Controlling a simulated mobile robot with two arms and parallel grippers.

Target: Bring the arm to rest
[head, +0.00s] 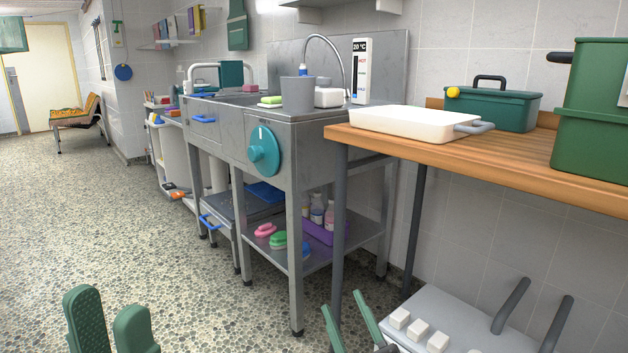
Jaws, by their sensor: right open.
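My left gripper (112,305) shows at the bottom left as two green fingers standing up over the pebbled floor. A textured inner pad is visible and the fingers are apart with nothing between them. My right gripper (342,301) shows at the bottom middle as two thin green fingers, open and empty, in front of the legs of the wooden table. The lower parts of both grippers and most of the arms are cut off by the bottom edge.
A wooden table (590,184) on the right bears a white tray (410,122) and green boxes (500,108). A steel sink unit (225,130) stands behind, with bottles below. A grey platform (470,315) lies under the table. The floor (110,225) at left is clear.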

